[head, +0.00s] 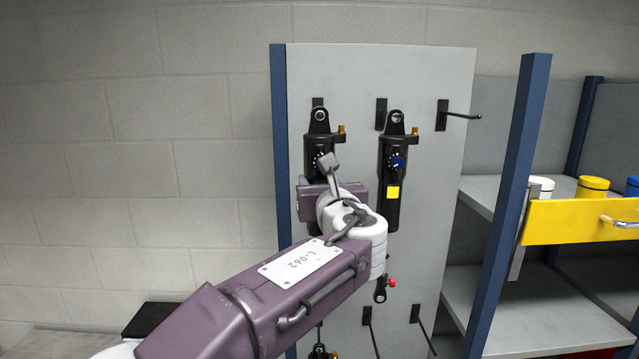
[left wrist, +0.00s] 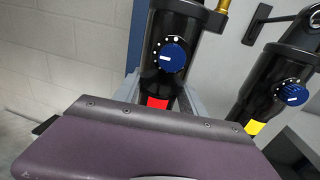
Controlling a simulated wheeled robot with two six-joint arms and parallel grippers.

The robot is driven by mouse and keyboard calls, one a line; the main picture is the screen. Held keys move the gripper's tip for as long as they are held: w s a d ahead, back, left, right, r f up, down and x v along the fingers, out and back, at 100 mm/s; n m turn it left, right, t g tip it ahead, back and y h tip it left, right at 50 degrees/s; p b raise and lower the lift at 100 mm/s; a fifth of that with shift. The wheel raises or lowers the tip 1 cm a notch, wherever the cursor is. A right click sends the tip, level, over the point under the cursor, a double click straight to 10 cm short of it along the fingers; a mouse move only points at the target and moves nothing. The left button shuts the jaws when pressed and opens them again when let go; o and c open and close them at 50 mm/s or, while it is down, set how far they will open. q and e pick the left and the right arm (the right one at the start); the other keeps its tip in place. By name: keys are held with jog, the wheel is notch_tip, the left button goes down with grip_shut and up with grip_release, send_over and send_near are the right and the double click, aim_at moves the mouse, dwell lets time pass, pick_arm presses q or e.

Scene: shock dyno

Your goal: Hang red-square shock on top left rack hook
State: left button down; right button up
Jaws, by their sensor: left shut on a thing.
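The red-square shock (head: 318,140) is black with a dial and a brass fitting, and stands about upright at the rack's top left. In the left wrist view its red square (left wrist: 157,102) shows below a blue dial. My left gripper (head: 318,192) is shut around its body; the fingers are mostly hidden behind my wrist. The top left rack hook (head: 317,101) shows just above and behind the shock's upper eye. I cannot tell whether the hook passes through the eye. The shock's lower part is hidden by my arm.
A yellow-square shock (head: 390,165) hangs close on the right, at the top middle hook. The top right hook (head: 443,115) is empty, as are two lower hooks (head: 368,316). Another shock (head: 318,351) shows at the bottom edge. A yellow drawer (head: 570,222) and shelves stand right.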

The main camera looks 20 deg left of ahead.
pick_arm(q)
jog(key=shift+w+a, duration=0.1)
jog(key=shift+w, duration=0.3)
jog(key=shift+r, duration=0.15)
jog(key=shift+w+a+p, duration=0.2)
jog(key=shift+w+p, duration=0.15)
jog(key=shift+w, duration=0.45)
jog(key=shift+s+f, duration=0.2)
jog(key=c, duration=0.6)
grip_release()
jog(key=shift+w+a, duration=0.1)
